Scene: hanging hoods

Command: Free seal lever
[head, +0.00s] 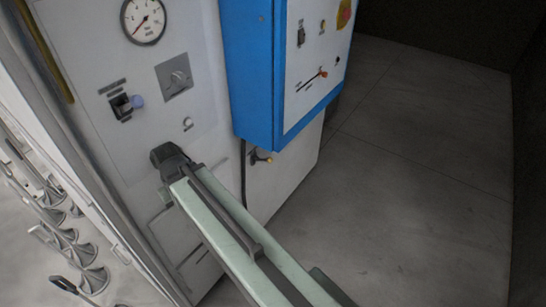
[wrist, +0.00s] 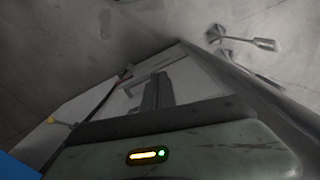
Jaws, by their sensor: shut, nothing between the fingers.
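Which part is the seal lever is not certain from labels too small to read. A lever with a pale blue knob (head: 134,101) sits on the white cabinet (head: 80,50). A thin lever with an orange-red tip (head: 321,74) is on the front of the blue box (head: 252,70). A small brass-coloured lever (head: 261,158) sticks out below that box and also shows at the left of the wrist view (wrist: 52,120). My gripper (head: 166,155) is shut and empty, in front of the cabinet, below the blue knob and left of the brass lever. Contact with the cabinet cannot be judged.
A round gauge (head: 143,20), a grey rotary switch (head: 178,77) and a small round knob (head: 188,124) are on the cabinet. Several hanging hoods (head: 85,250) are at lower left. The grey floor (head: 420,140) at right is clear.

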